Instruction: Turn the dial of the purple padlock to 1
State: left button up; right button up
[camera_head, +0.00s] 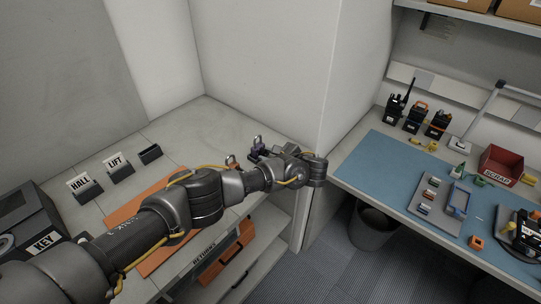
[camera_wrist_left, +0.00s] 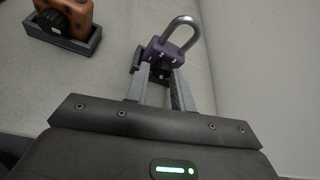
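The purple padlock (camera_wrist_left: 172,50) stands in a dark grey holder with its metal shackle up; it is tilted in the left wrist view. Small white marks show on its face, too small to read surely. In the head view the padlock (camera_head: 256,153) is at the back right of the grey counter, mostly hidden by my left arm. My left gripper (camera_wrist_left: 161,72) has its two fingers apart at the padlock's lower face, one on each side of the dark dial (camera_wrist_left: 160,74). I cannot tell whether they touch the dial. My right gripper is not in view.
A white wall corner (camera_head: 275,75) rises close to the padlock. HALL (camera_head: 85,188) and LIFT (camera_head: 118,168) holders and a KEY box (camera_head: 30,222) stand at left. The blue-matted bench (camera_head: 375,165) holds radios and trays.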

pick_arm(q)
grip_shut()
jog(key=shift+s+n+t, duration=0.1)
jog(key=shift+n+t, duration=0.5)
jog(key=shift+n, duration=0.4)
jog(key=shift+o, duration=2.3)
grip_release()
jog(key=shift+d, duration=0.1)
